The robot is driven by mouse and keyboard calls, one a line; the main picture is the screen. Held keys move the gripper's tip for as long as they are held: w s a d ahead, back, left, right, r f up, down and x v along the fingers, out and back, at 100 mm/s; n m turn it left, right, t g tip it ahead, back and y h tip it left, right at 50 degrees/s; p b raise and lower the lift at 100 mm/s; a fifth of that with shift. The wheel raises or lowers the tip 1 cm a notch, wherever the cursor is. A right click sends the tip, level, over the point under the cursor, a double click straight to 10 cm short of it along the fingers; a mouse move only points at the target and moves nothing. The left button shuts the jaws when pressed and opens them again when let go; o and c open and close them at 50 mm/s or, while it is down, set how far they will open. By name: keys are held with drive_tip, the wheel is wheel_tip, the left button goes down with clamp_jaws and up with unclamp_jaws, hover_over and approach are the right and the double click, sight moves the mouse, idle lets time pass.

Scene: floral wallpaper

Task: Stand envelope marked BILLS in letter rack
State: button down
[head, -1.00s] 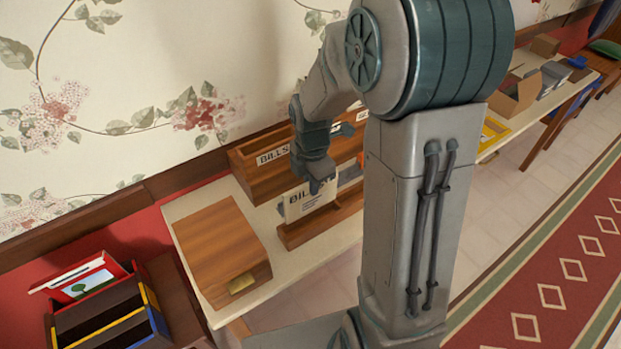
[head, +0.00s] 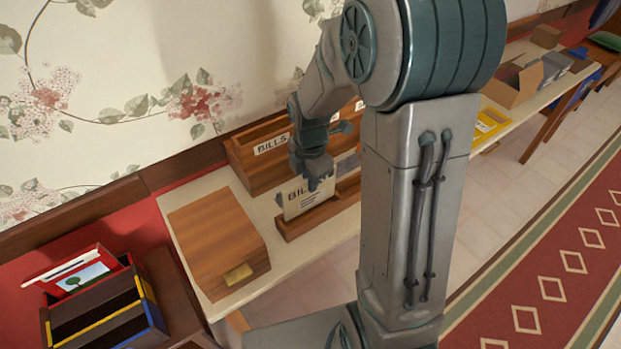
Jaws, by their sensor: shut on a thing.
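My gripper (head: 318,182) is shut on the top of a cream envelope (head: 305,201) with "BIL" readable on it; my fingers hide the rest of the word. The envelope is upright, with its lower edge at a low wooden tray-like holder (head: 290,226) on the table. I cannot tell whether it still rests in that holder. Behind is a wooden letter rack (head: 238,158) against the wall, with a label BILLS (head: 271,144) on its left part. My arm hides the rack's right part.
A wooden box (head: 213,238) with a brass plate stands left on the pale table (head: 187,190). A yellow tray (head: 490,125) and an open cardboard box (head: 515,83) are right of my arm. A dark box with coloured edges (head: 105,312) is at lower left.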

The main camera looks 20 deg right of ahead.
drive_tip(key=shift+f+b, duration=1.15)
drive_tip(key=shift+f, duration=0.5)
drive_tip(key=c, duration=1.5)
unclamp_jaws()
drive_tip(key=shift+r, duration=0.1)
wheel_tip(320, 180, up, 14)
drive_tip(key=shift+f, duration=0.15)
drive_tip(key=s+m+t, duration=0.1)
drive_tip(key=s+m, duration=0.4)
drive_tip(key=m, duration=0.2)
drive_tip(key=s+m+t, duration=0.1)
drive_tip(key=s+m, duration=0.4)
drive_tip(key=m, duration=0.2)
drive_tip(key=s+m+t, duration=0.1)
drive_tip(key=s+m, duration=0.4)
drive_tip(key=m, duration=0.2)
drive_tip(key=shift+m, duration=0.3)
